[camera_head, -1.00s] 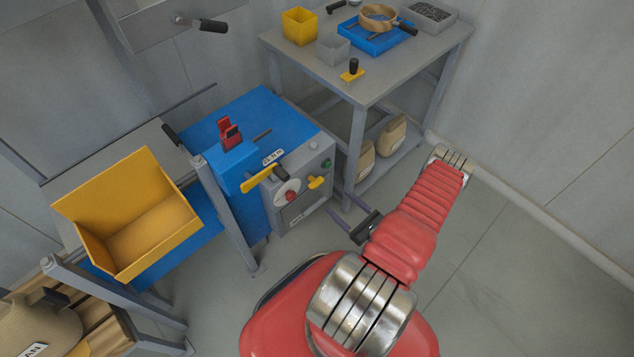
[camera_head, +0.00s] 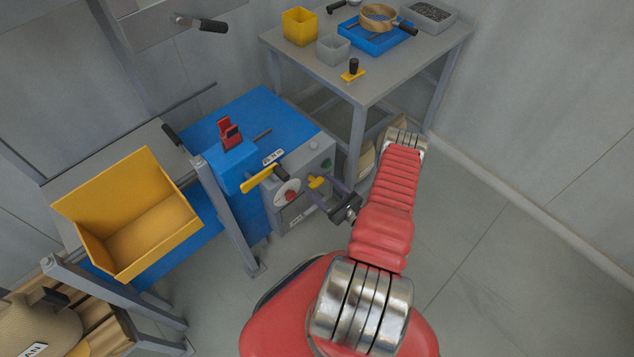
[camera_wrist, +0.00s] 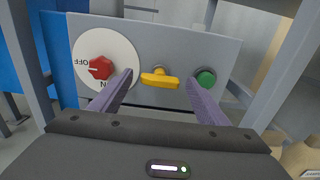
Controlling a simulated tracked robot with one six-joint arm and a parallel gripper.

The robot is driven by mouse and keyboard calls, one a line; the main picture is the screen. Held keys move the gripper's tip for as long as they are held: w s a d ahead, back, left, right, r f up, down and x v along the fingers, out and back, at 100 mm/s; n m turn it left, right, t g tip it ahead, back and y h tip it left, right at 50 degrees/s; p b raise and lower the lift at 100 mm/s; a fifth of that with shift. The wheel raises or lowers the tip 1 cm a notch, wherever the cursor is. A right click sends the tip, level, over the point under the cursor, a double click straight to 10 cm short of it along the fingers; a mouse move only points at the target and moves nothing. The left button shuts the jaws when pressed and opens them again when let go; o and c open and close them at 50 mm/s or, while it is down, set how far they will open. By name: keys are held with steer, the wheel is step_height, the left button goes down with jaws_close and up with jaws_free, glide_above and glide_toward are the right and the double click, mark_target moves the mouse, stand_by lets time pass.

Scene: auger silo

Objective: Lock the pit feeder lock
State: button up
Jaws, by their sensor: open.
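A yellow turn-handle (camera_head: 316,182) sits on the grey control panel of the blue machine. It also shows in the wrist view (camera_wrist: 160,81), with its bar lying roughly level across the picture. I take it to be the feeder lock, though no label naming it is readable. My gripper (camera_wrist: 160,92) is open and empty, facing the panel. Its two purple-grey fingers stand left and right of the yellow handle, apart from it. I cannot tell how far their tips are from the panel. In the head view my gripper (camera_head: 326,198) is in front of the panel's right part.
A red switch (camera_wrist: 101,68) on a white ON/OFF dial is left of the yellow handle, close to the left finger. A green button (camera_wrist: 206,79) is right of it, near the right finger. A yellow lever (camera_head: 260,179) projects at the panel's left. A table (camera_head: 347,89) stands behind.

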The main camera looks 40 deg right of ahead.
mark_target(319, 185)
steer(key=shift+w, duration=1.5)
steer(key=shift+c, duration=0.2)
steer(key=c, duration=0.9)
steer(key=shift+d, duration=0.15)
steer(key=shift+c, duration=0.5)
